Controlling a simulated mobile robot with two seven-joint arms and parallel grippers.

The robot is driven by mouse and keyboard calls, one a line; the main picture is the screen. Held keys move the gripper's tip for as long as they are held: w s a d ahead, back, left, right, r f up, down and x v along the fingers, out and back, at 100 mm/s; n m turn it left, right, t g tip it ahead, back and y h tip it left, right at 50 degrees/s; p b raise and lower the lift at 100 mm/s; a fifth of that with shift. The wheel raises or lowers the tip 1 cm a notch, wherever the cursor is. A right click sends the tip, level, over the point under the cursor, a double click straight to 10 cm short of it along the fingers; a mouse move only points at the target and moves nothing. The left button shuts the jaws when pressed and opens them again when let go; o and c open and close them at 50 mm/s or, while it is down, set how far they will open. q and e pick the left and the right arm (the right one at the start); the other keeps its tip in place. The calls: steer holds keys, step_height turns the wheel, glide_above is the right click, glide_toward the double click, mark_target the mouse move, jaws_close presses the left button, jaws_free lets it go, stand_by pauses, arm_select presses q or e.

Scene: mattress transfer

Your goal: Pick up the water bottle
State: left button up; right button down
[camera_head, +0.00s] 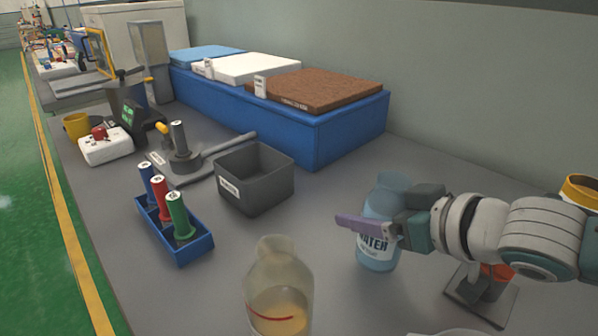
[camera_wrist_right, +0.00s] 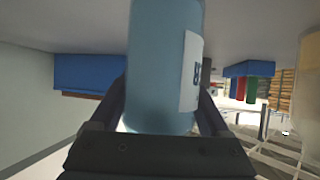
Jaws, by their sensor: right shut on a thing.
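The water bottle (camera_head: 377,254) is light blue with a white label reading "WATER". In the head view it stands upright on the grey table, right of centre, and it fills the middle of the right wrist view (camera_wrist_right: 160,60). My right gripper (camera_head: 378,222) comes in from the right and is shut on the bottle around its middle. In the right wrist view its fingers (camera_wrist_right: 165,118) lie on both sides of the bottle. Part of the bottle is hidden behind the fingers. My left gripper is not in view.
A clear bottle with yellowish liquid (camera_head: 278,290) stands nearby to the front left. A grey bin (camera_head: 254,180) and a blue rack (camera_head: 190,246) with coloured cylinders are further left. A blue platform (camera_head: 330,140) with mattress samples stands behind. A small stand (camera_head: 480,296) is below my right arm.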

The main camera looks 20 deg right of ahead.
steer(key=shift+r, duration=0.2)
steer(key=shift+r, duration=0.5)
steer(key=shift+s+d+p, duration=0.2)
steer(key=shift+s, duration=0.75)
steer(key=shift+s+d+p, duration=0.15)
steer(key=shift+s, duration=0.8)
step_height(320, 180, up, 9)
steer(key=p, duration=0.3)
steer(key=shift+r, duration=0.15)
steer(key=shift+r+p, duration=0.5)
steer(key=shift+r, duration=1.6)
steer(key=shift+r, duration=0.1)
